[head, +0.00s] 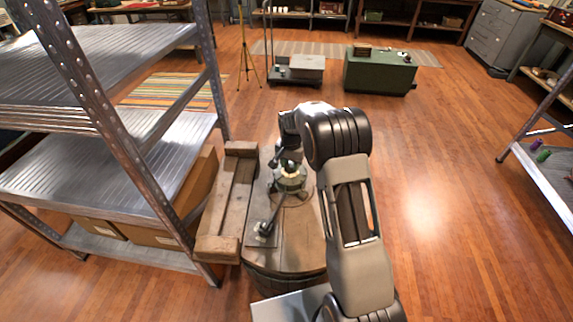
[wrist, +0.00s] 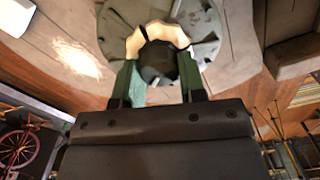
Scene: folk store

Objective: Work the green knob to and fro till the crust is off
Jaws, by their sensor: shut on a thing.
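The green knob (head: 291,184) stands on the round wooden top (head: 300,258) of a barrel, right below my gripper (head: 289,166). In the wrist view, a grey-green round piece with slots (wrist: 207,48) lies beyond the fingertips. A cream, broken ring of crust (wrist: 158,32) arcs around a dark middle between the fingers. My gripper (wrist: 159,62) reaches down with its two green-sided fingers on either side and is shut on the knob. The contact itself is partly hidden by the fingers and my gripper's body. Some cream colour also shows at the knob in the head view.
A black lever on a small plate (head: 262,236) sits on the barrel top, nearer than the knob. A wooden frame (head: 212,247) stands close on the left, beside a metal shelf rack (head: 130,180). Open floor (head: 440,200) lies to the right. A green chest (head: 380,75) stands farther back.

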